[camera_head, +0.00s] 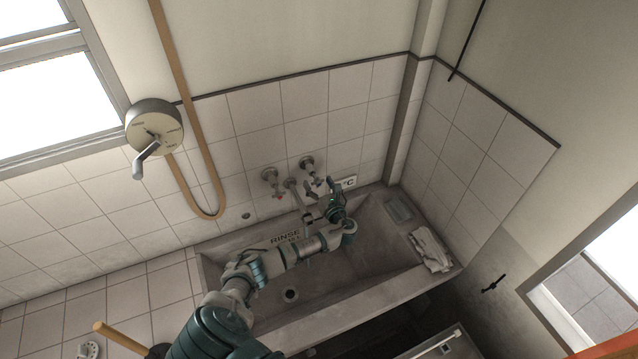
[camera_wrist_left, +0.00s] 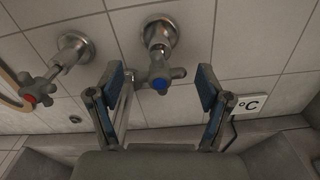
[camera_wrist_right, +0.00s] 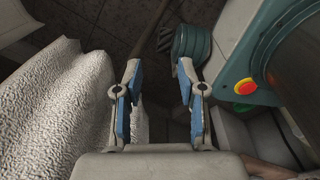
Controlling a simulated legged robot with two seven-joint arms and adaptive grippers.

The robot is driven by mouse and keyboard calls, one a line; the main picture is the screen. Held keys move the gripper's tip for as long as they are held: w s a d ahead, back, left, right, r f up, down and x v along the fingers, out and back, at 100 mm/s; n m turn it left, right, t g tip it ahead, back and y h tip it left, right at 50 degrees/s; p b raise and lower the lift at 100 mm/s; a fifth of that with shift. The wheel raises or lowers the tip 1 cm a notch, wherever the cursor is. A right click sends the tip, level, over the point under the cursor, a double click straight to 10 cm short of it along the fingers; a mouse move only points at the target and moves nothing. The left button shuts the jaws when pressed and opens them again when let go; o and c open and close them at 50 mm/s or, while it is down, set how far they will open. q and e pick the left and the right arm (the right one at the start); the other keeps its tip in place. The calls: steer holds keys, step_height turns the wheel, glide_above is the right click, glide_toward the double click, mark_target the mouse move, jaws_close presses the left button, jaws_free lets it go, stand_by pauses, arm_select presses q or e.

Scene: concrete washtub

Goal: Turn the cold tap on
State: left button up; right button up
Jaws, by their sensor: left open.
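The cold tap (camera_wrist_left: 160,78), a metal cross handle with a blue centre, is on the tiled wall. In the left wrist view it appears between the two fingertips of my left gripper (camera_wrist_left: 160,84), which is open and not closed on it. How deep the handle lies between the fingers is hard to tell. In the head view the cold tap (camera_head: 308,165) is the right one of the pair, with my left gripper (camera_head: 326,196) just in front and below. The hot tap (camera_wrist_left: 38,92), with a red centre, is to the left. My right gripper (camera_wrist_right: 158,88) is open and empty.
The concrete washtub (camera_head: 340,322) lies under my left arm. A white cloth (camera_head: 431,250) hangs on its right rim. A "°C" sign (camera_wrist_left: 250,104) is right of the cold tap. A round wall unit with a lever (camera_head: 154,126) is at upper left. A rough white surface (camera_wrist_right: 55,105) is beside my right gripper.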

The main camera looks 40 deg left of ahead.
mark_target(319, 183)
arm_select(q)
steer(key=p+v, duration=0.1)
steer(key=v, duration=0.1)
steer(key=p+v, duration=0.2)
steer(key=v, duration=0.1)
steer(key=shift+d+r, duration=0.1)
steer(key=shift+r, duration=0.15)
steer(key=shift+s+d+f+p, duration=0.15)
steer(key=shift+s+d+p, duration=0.1)
steer(key=shift+d+p, duration=0.3)
